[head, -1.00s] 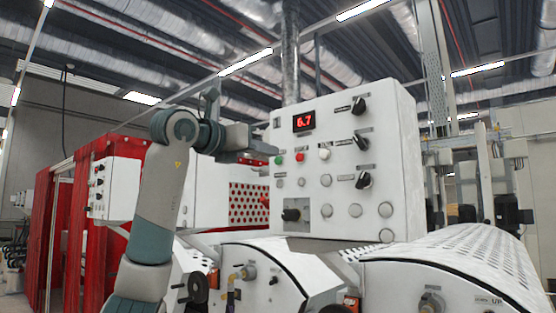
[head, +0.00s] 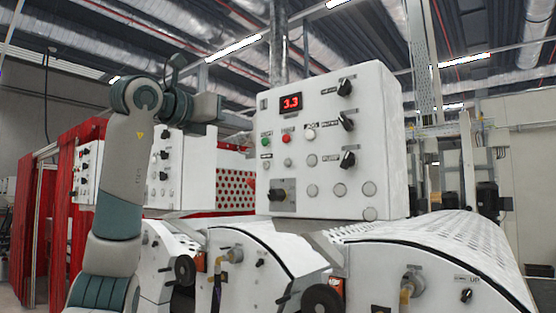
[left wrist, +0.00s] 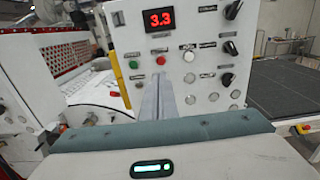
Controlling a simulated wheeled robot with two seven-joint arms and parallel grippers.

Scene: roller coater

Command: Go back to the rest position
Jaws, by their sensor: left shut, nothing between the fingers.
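My left gripper (head: 243,118) is at the end of my raised left arm, in front of the white control panel (head: 360,105), near its upper left edge. In the left wrist view its fingers (left wrist: 157,97) are together, empty, and point at the panel face below the display. I cannot tell the exact gap to the panel; no contact shows. The red display (head: 291,103) reads 3.3. A green button (head: 265,142), a red button (head: 287,138) and a white button (head: 310,134) sit in a row below it. My right gripper is not in view.
Black knobs (head: 346,121) line the panel's right side. White rollers with a perforated cover (head: 430,228) and a black handwheel (head: 322,299) stand below. A red curtain (head: 88,190) hangs at the left. Open air lies above my arm.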

